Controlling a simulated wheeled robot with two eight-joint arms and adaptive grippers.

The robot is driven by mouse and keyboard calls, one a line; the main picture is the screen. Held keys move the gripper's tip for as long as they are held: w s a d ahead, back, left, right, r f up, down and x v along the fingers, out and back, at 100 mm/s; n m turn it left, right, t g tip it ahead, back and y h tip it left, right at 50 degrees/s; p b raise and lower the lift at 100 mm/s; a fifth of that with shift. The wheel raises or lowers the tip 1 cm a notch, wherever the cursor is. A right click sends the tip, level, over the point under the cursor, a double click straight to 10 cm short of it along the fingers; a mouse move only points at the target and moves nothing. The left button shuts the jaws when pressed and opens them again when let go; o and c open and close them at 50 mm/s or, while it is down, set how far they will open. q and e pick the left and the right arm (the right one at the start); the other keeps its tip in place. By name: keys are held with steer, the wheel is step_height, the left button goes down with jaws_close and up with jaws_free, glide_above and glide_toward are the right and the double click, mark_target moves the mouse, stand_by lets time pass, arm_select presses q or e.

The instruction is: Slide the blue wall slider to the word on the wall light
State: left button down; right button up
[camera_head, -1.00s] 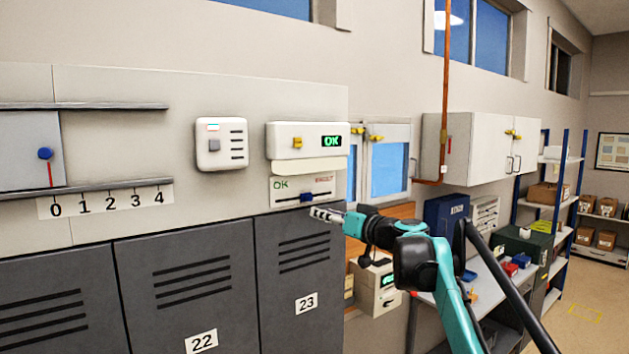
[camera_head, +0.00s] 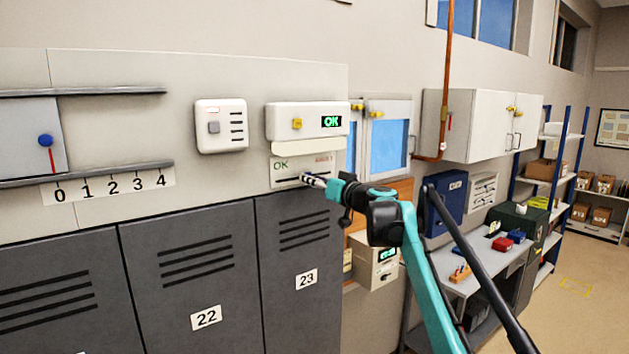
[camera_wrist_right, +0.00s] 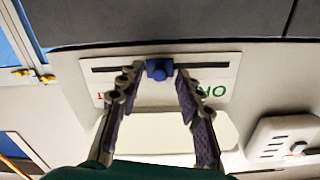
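The wall light (camera_head: 331,122) shows the green word OK. Below it, the slider panel (camera_head: 278,180) has a green OK at its left end and a red word, too small to read, at its right. In the right wrist view the panel is upside down and the blue slider (camera_wrist_right: 159,70) sits near the middle of its dark slot (camera_wrist_right: 215,65). My right gripper (camera_wrist_right: 159,76) is open, with one fingertip on each side of the slider; contact is not clear. In the head view the gripper (camera_head: 312,181) covers the slider. My left gripper is not in view.
A white ledge (camera_head: 306,147) juts out between light and panel. A white switch box (camera_head: 221,126) is to the left, grey lockers (camera_head: 190,270) are below. A window (camera_head: 389,147) and a grey box with a green display (camera_head: 372,262) are to the right.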

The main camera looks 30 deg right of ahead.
mark_target(282, 180)
jaws_close()
steer(key=a, duration=0.7)
steer(key=shift+s+a+b, duration=0.2)
steer(key=shift+a+b, duration=0.05)
steer(key=shift+b, duration=0.1)
steer(key=shift+d, duration=0.2)
steer(key=shift+c, duration=0.7)
jaws_free()
steer(key=shift+a, duration=0.1)
steer(key=shift+o, duration=0.7)
steer(key=shift+a, duration=0.15)
steer(key=shift+s, duration=0.1)
steer(key=shift+s+d, duration=0.2)
steer(key=shift+s, duration=0.05)
steer(key=s, duration=1.1)
steer(key=shift+s+d, duration=0.15)
steer(key=shift+d, duration=0.1)
